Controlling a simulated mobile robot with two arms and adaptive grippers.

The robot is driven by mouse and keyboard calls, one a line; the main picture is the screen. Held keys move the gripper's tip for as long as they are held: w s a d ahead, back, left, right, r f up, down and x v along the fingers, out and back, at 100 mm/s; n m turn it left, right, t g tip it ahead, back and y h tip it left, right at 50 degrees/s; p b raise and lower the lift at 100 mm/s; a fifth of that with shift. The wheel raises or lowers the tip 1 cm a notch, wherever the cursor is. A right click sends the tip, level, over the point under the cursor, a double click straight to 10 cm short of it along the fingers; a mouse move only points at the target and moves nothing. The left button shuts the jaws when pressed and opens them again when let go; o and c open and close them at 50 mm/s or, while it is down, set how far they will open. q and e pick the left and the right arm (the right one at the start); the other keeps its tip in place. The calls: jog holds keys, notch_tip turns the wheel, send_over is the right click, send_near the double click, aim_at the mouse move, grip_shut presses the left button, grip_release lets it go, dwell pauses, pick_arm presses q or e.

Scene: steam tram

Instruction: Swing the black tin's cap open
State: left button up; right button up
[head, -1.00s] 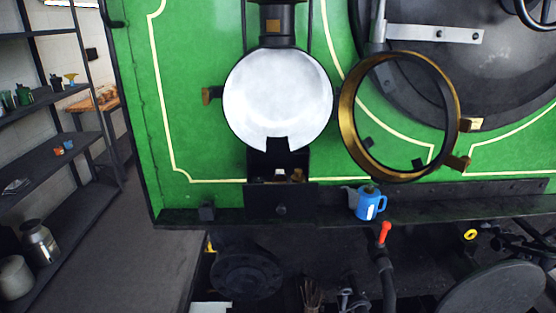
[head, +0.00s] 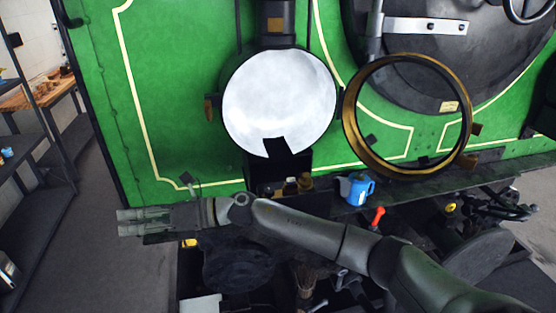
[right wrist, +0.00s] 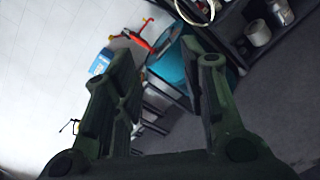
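I cannot pick out the black tin or its cap for certain. A small dark box stood on the ledge left of the lamp; its place is now behind my right gripper (head: 122,222). A small grey piece (head: 190,187) shows just above that gripper; I cannot tell what it belongs to. Several small dark and pale containers (head: 291,186) stand in the opening under the lamp. My right gripper reaches left across the front of the ledge. In the right wrist view its fingers (right wrist: 158,62) are apart with nothing between them. My left gripper is not in view.
The round white lamp (head: 280,95) has its brass ring door (head: 458,85) swung open to the right. A blue can (head: 356,190) stands on the ledge, with a red-tipped handle (head: 377,216) below it. Shelving stands at far left. In the right wrist view a teal bin (right wrist: 172,72) shows beyond.

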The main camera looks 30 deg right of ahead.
jog(key=w+d+f+n+g+h, duration=0.1)
jog(key=d+f+n+g+h, duration=0.15)
jog(key=d+n+h, duration=0.35)
notch_tip(320, 180, up, 12)
jog(key=f+n+g+h, duration=0.1)
jog(key=n+g+h, duration=0.15)
jog(key=h, duration=0.85)
send_over(306, 174)
notch_tip(306, 174, down, 9)
jog(key=p, duration=0.4)
jog(key=shift+d+f+p, duration=0.1)
jog(key=shift+p, duration=0.25)
jog(key=shift+f, duration=0.5)
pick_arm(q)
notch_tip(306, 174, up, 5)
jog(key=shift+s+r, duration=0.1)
pick_arm(e)
jog(key=shift+c, duration=0.3)
grip_shut()
